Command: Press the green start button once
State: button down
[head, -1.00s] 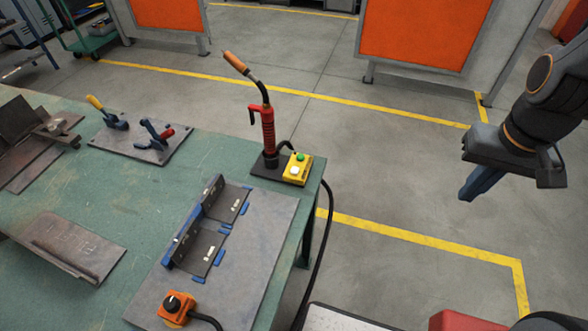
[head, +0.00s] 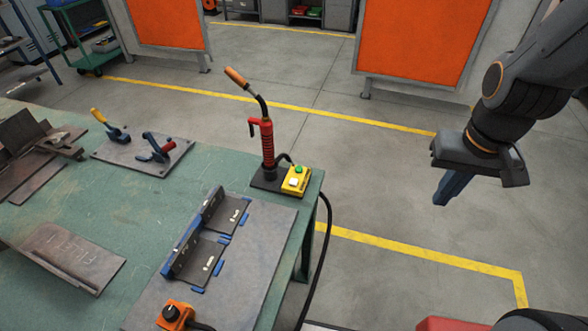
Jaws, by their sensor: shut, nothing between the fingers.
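The green start button (head: 299,169) sits on top of a small yellow box (head: 297,182) at the right corner of the green table. A white button (head: 293,182) is beside it, nearer to me. My gripper (head: 441,201) is shut and empty, pointing down. It hangs over open floor, well to the right of the yellow box and apart from it. Nothing hides the green button.
A welding torch (head: 267,143) stands upright on a dark base just left of the yellow box. The green table (head: 120,215) also carries a fixture plate, toggle clamps (head: 158,149) and an orange knob box (head: 174,315). A black cable hangs off the table's right side.

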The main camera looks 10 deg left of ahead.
jog(key=w+a+n+t+p, duration=0.1)
jog(key=w+a+n+t, duration=0.3)
jog(key=w, duration=0.5)
jog(key=n+g+y+p, duration=0.25)
jog(key=n+y, duration=0.55)
jog(key=n, duration=1)
send_over(299, 169)
jog(key=d, duration=0.1)
notch_tip(299, 169, down, 3)
jog(key=shift+s+f+t, duration=0.1)
jog(key=shift+f+t, duration=0.1)
jog(key=shift+t, duration=0.15)
jog(key=shift+f, duration=0.1)
notch_tip(299, 169, down, 7)
jog(key=b, duration=0.7)
jog(key=shift+f, duration=0.15)
jog(key=shift+f+b, duration=0.55)
jog(key=shift+f, duration=0.1)
jog(key=shift+f, duration=0.1)
